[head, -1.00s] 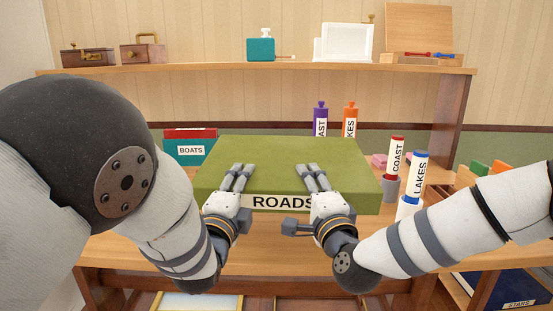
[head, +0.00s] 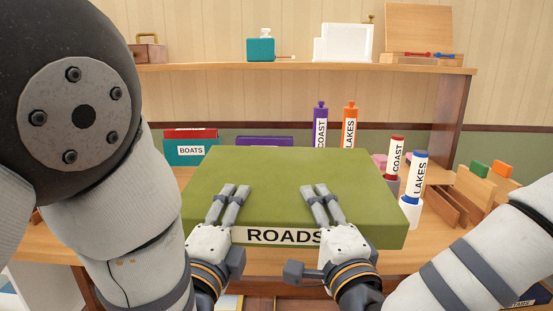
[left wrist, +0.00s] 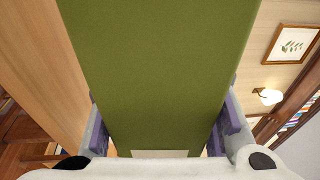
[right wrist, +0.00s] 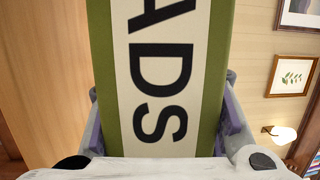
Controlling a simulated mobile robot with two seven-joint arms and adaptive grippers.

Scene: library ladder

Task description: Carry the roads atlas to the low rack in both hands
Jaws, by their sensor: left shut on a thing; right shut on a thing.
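The roads atlas (head: 290,180) is a large, thick green book with a white ROADS label on its near edge. It lies flat in the middle of the head view, in front of the desk. My left gripper (head: 232,193) is shut on its near edge left of centre. My right gripper (head: 323,193) is shut on the same edge further right. The atlas fills the gap between the fingers in the left wrist view (left wrist: 160,70) and the right wrist view (right wrist: 110,60). I cannot make out the low rack for certain.
Behind the atlas is a wooden desk (head: 440,240) with a BOATS box (head: 188,152), purple COAST and orange LAKES bottles (head: 350,125), and red and blue capped tubes (head: 418,175). Wooden dividers (head: 475,185) stand at right. A shelf (head: 300,67) runs behind. A dark blue STARS item (head: 530,298) shows low right.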

